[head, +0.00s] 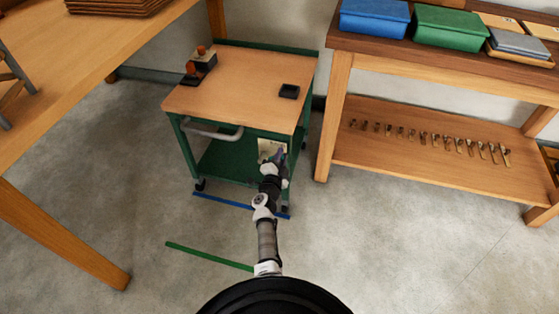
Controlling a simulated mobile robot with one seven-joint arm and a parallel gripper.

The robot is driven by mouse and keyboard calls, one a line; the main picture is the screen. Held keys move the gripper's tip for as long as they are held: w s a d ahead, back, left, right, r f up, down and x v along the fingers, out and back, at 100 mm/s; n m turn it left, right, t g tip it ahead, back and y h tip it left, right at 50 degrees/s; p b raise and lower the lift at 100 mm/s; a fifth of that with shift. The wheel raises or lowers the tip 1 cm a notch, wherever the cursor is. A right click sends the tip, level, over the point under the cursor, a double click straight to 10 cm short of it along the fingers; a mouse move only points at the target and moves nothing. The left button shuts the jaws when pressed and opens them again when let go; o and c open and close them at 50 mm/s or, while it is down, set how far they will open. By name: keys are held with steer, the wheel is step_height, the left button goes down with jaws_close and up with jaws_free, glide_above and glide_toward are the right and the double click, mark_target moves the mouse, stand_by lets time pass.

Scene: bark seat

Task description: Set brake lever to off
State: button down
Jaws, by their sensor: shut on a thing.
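The green-framed cart (240,93) with a wooden top stands ahead between two wooden benches. A cream plate (266,146) is fixed at the right of its front side, under the top. My arm reaches forward from the bottom of the head view. My gripper (279,155) is at the plate and covers its right and lower part. It is shut on what appears to be the brake lever, which is mostly hidden behind the gripper. The lever's setting and any marks on the plate cannot be read.
On the cart top are a dark block with orange parts (199,65) and a small black tray (289,91). A grey handle (212,131) juts from the cart's front left. Blue (228,203) and green (205,256) strips lie on the floor. Open floor lies right.

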steer(key=shift+s+d+f+m+b, duration=0.1)
steer(key=shift+d+f+m+b, duration=0.1)
steer(key=shift+f+m+b, duration=0.35)
steer(key=shift+d+f+m+b, duration=0.2)
steer(key=shift+f+m+b, duration=0.25)
steer(key=shift+m, duration=0.2)
steer(key=shift+s+d+f+m+b, duration=0.1)
steer(key=shift+d+f+m+b, duration=0.05)
steer(key=shift+f+m+b, duration=0.65)
steer(key=shift+r, duration=0.1)
steer(key=c, duration=1.3)
jaws_free()
steer(key=shift+c, duration=0.2)
steer(key=shift+s, duration=0.2)
